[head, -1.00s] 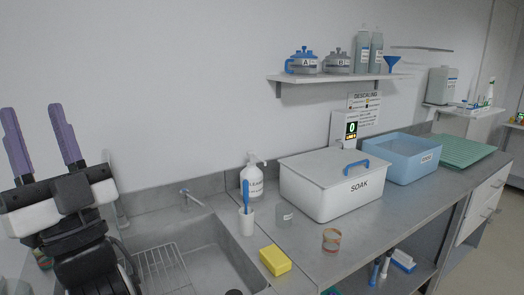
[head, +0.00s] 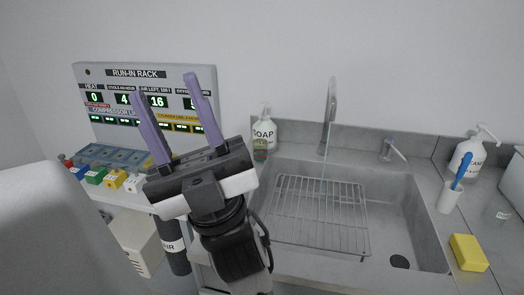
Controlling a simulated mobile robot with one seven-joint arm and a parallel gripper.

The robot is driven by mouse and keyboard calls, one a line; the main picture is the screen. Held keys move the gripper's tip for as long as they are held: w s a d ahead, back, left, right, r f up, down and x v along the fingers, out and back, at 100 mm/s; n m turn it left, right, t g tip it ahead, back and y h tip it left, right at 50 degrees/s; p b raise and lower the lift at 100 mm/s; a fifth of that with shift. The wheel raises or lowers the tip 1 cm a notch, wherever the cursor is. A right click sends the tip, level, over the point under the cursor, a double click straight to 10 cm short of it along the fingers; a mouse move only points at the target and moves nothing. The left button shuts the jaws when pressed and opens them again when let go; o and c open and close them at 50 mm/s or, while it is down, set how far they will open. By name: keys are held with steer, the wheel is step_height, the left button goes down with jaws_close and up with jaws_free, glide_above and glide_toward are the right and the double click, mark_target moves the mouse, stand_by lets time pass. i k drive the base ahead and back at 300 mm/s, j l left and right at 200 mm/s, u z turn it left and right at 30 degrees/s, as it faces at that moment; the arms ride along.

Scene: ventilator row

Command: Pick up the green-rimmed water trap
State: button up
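My gripper (head: 163,84) is in the left-middle of the head view, its two purple fingers pointing up and standing wide apart with nothing between them. I cannot make out a green-rimmed water trap for certain. A small item with reddish and greenish tints (head: 260,152) stands just in front of the soap bottle, right of my gripper; it is too small and partly hidden to identify. A clear cup (head: 502,216) stands at the far right on the counter; no green rim shows on it.
A sink (head: 340,215) with a wire rack and a tap (head: 328,115) lies right of my gripper. A run-in rack panel (head: 150,105) stands behind it, with several coloured blocks in front. A yellow sponge (head: 468,252) and a brush cup (head: 450,197) are at right. A pale surface fills the lower left.

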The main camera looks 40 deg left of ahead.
mark_target(260, 150)
steer(key=k+j+u, duration=0.15)
steer(key=j, duration=0.25)
steer(key=k+j+u, duration=0.15)
steer(key=j, duration=0.25)
steer(key=j+u, duration=0.15)
steer(key=j, duration=0.2)
steer(key=i+j+u, duration=0.15)
steer(key=j, duration=0.15)
steer(key=i+j+u, duration=0.15)
steer(key=j, duration=0.15)
steer(key=i+j+u, duration=0.2)
steer(key=i+l, duration=0.05)
steer(key=i, duration=0.05)
